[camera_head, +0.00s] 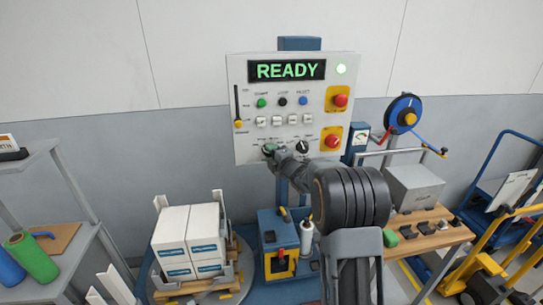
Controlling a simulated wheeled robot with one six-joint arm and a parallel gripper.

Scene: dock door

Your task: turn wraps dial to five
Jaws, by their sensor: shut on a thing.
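The control panel (245,70) stands at the centre, and its green display (287,70) reads READY. Two dials sit along its lower part. The right dial (302,147) is black and uncovered. My gripper (274,152) reaches up to the left dial (268,148) and is shut on it. The gripper covers much of this dial, so its pointer cannot be read. The labels over the dials are too small to read, so I cannot tell by text which one is for wraps.
Red stop buttons (340,100) on yellow plates sit at the panel's right, with a lower one (333,138) near my wrist. Green, black and blue buttons and several white switches are above the dials. White boxes (188,238) stand below left; a wooden bench (430,232) stands right.

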